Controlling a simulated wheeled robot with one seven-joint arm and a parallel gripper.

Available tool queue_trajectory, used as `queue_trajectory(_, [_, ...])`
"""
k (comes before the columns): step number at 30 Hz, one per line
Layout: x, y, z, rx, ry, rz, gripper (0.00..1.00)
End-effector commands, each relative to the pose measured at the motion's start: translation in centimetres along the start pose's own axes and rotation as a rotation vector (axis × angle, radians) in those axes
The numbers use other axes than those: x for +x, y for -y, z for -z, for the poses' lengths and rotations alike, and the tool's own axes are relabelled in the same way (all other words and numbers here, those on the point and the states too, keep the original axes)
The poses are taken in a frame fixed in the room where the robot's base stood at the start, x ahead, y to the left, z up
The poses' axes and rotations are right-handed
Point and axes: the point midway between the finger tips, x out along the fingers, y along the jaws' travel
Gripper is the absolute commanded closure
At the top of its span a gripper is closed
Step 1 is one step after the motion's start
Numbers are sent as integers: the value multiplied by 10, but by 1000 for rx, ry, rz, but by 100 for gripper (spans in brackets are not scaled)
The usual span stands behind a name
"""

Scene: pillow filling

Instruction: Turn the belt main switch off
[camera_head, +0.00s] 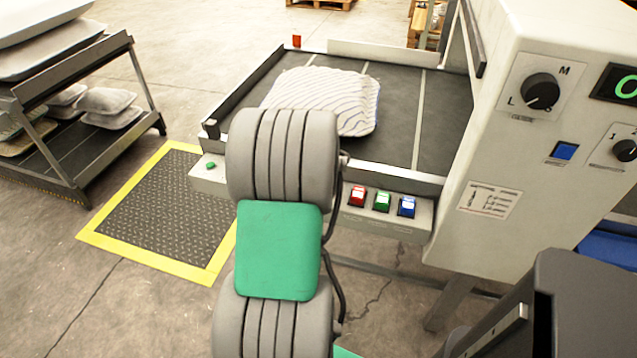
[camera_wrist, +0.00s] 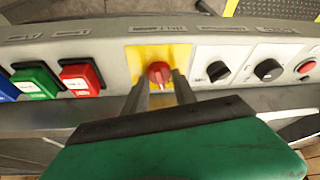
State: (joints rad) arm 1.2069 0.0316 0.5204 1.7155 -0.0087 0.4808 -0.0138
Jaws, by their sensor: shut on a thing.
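A red rotary switch knob (camera_wrist: 159,73) on a yellow plate (camera_wrist: 136,54) sits on the grey control strip, in the wrist view. It looks like the belt main switch, but the label above it is too small to read. My gripper (camera_wrist: 161,89) is shut on this knob, one finger on each side. The knob's handle appears roughly upright, partly hidden by the fingers. In the head view my arm hides the gripper and the knob.
Beside the knob are a red button (camera_wrist: 80,76), green and blue buttons, two black knobs and a round red button (camera_wrist: 306,67). A striped pillow (camera_head: 325,98) lies on the dark belt (camera_head: 440,125). A machine housing (camera_head: 490,150) stands right, a pillow rack (camera_head: 75,130) left.

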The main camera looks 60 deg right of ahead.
Motion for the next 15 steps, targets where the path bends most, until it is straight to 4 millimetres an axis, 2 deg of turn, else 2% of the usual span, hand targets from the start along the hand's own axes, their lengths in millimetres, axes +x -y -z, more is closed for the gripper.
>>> queue_trajectory(15, [1,-3,1,-394,0,163,100])
